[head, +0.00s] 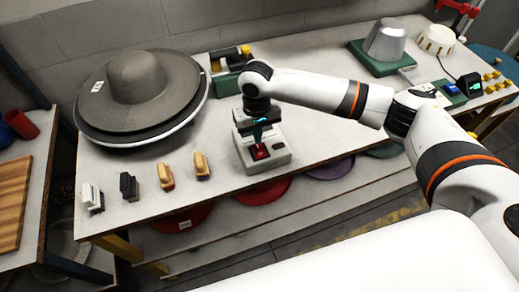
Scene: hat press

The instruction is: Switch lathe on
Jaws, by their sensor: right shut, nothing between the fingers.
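A pale grey switch box (279,158) stands on the table near its front edge, with a red switch (261,152) on its top. My right gripper (259,143) points down over the box. Its fingers are shut and empty, with the tips at or just above the red switch; I cannot tell whether they touch it. A grey felt hat (140,80) with a wide brim lies on a round, pale-edged base (150,141) to the left, which may be the lathe. My left gripper is out of view.
Several brushes (166,176) stand along the front left edge of the table (225,185). A green-based holder (228,82) is behind the switch box. A silver hat block (386,42) on a green base stands at the back right. Coloured hats lie on the shelf below.

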